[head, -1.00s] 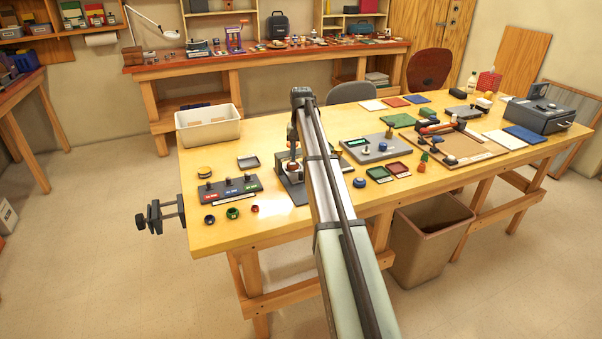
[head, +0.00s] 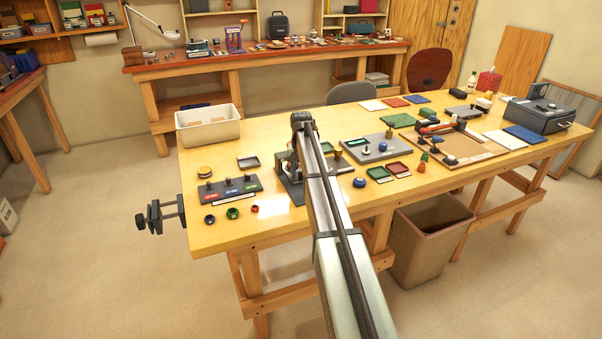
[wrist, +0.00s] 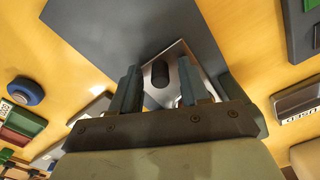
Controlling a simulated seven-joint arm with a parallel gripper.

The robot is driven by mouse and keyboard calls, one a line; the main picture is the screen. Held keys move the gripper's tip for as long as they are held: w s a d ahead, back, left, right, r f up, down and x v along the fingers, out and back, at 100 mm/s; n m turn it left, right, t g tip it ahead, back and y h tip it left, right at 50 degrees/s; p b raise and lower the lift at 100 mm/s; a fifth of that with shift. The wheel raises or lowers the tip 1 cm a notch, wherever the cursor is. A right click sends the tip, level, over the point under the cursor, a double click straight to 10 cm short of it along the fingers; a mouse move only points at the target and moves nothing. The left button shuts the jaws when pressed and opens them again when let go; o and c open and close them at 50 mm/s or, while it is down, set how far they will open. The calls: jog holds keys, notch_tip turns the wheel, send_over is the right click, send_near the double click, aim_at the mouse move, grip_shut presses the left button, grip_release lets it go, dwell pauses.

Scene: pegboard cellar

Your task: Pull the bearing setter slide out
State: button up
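The bearing setter (head: 291,189) stands on the workbench, mostly hidden behind my arm in the head view. In the wrist view its broad grey plate (wrist: 130,35) lies below, with a shiny metal slide (wrist: 181,62) on it. A dark upright knob (wrist: 160,75) stands on the slide. My gripper (wrist: 159,68) is open, its two blue-grey fingers apart on either side of the knob, with a visible gap to each. Whether the fingertips are down level with the knob is hard to tell. The gripper itself is hidden in the head view.
Left of the setter is a dark board (head: 230,189) with small knobs, and a small dark tray (head: 248,162). Right are a grey plate device (head: 380,147), a blue round piece (head: 360,182), and green and red trays (head: 398,169). A white bin (head: 208,126) stands at the back left.

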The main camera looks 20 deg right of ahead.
grip_shut()
dwell(0.3)
jog(key=shift+s, duration=0.1)
jog(key=s, duration=1)
jog(key=shift+s, duration=0.4)
jog(key=shift+c, duration=1.1)
grip_release()
jog(key=shift+s, duration=0.1)
jog(key=shift+o, duration=1.4)
notch_tip(320, 180, up, 14)
